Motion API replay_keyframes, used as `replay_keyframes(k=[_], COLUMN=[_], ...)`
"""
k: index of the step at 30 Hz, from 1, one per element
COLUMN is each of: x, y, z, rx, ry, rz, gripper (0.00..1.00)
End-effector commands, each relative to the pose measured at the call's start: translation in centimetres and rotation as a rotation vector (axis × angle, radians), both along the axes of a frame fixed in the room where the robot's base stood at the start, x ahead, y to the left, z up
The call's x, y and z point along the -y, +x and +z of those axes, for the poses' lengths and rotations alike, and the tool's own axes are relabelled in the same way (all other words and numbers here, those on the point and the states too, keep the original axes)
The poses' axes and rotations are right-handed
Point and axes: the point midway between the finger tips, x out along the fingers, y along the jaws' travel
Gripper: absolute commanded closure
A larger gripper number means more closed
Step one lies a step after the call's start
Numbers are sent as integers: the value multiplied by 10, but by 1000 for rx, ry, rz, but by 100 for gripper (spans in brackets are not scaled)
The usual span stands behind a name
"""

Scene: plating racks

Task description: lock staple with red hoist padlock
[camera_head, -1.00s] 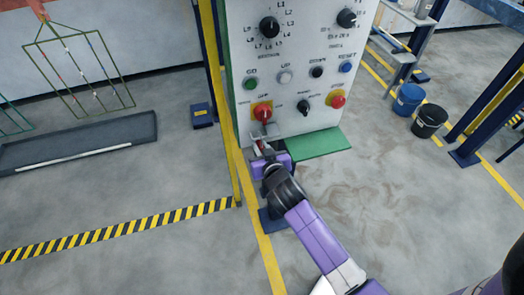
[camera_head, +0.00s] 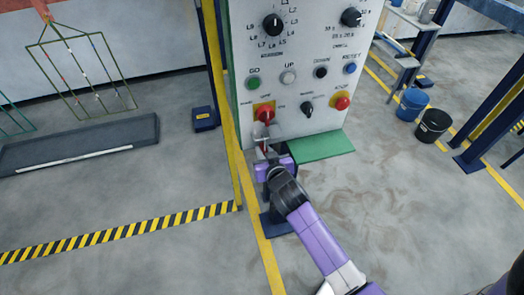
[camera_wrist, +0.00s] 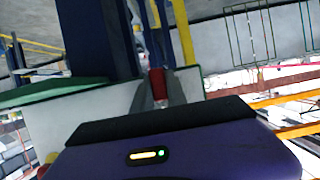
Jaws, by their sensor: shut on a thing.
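My gripper (camera_head: 264,141) is at the lower left of the white control panel (camera_head: 300,105), just below the red rotary switch (camera_head: 265,114) on its yellow plate. It is shut on a small red thing, which looks like the red padlock; its body (camera_wrist: 159,84) shows between the grey fingers in the wrist view. The padlock's shackle cannot be made out. The staple cannot be told apart; the fingers and the switch crowd that spot. Whether the padlock touches the switch or panel is unclear.
A green shelf (camera_head: 318,150) juts out below the panel, right of my gripper. A yellow post (camera_head: 222,95) stands close on the left. Blue (camera_head: 411,102) and black (camera_head: 432,125) buckets stand far right.

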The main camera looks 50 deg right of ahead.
Motion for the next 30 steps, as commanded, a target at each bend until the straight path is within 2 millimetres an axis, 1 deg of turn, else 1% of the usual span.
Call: replay_keyframes(k=[18, 30], x=[22, 27], y=[-15, -18], z=[2, 1], rx=[0, 2], ry=[0, -1], rz=[1, 0], gripper=[100, 100])
